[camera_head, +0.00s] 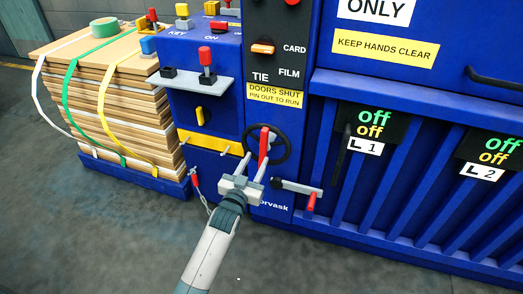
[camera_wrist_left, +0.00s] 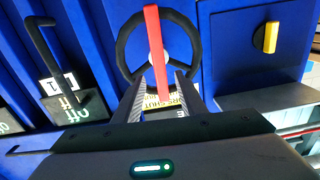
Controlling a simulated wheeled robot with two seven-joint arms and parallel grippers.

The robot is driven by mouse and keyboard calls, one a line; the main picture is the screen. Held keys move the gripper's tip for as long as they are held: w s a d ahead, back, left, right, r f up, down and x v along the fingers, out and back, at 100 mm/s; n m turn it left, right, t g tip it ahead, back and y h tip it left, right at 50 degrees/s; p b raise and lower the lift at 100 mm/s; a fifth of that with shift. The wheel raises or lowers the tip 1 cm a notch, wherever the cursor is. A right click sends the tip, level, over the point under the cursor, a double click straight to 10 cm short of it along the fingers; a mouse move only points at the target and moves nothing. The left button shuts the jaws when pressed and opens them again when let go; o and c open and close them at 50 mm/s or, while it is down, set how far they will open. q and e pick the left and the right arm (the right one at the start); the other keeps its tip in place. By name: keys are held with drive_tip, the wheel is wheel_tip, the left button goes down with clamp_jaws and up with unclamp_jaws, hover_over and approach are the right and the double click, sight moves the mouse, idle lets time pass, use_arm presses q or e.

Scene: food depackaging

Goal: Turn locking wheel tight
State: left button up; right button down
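The locking wheel (camera_head: 282,150) is a black spoked wheel with a red bar (camera_head: 263,146) across it, on the front of the blue machine. The wheel (camera_wrist_left: 193,45) and its red bar (camera_wrist_left: 156,45) fill the upper middle of the left wrist view. My left gripper (camera_head: 257,160) is at the lower part of the wheel. Its fingers (camera_wrist_left: 158,82) are apart, with the lower end of the red bar showing between them and gaps on both sides. I cannot tell whether a finger touches the wheel. My right gripper is not in view.
A grey latch with a red handle (camera_head: 311,201) sticks out right of the wheel. A yellow bar (camera_head: 214,144) and a grey shelf with a red-topped lever (camera_head: 205,56) are to the left. A strapped cardboard stack (camera_head: 125,105) stands further left. The floor in front is clear.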

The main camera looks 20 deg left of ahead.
sight(262, 149)
use_arm(q)
drive_tip(key=w, duration=0.6)
drive_tip(key=shift+w+d, duration=0.15)
drive_tip(key=shift+w, duration=0.1)
clamp_jaws()
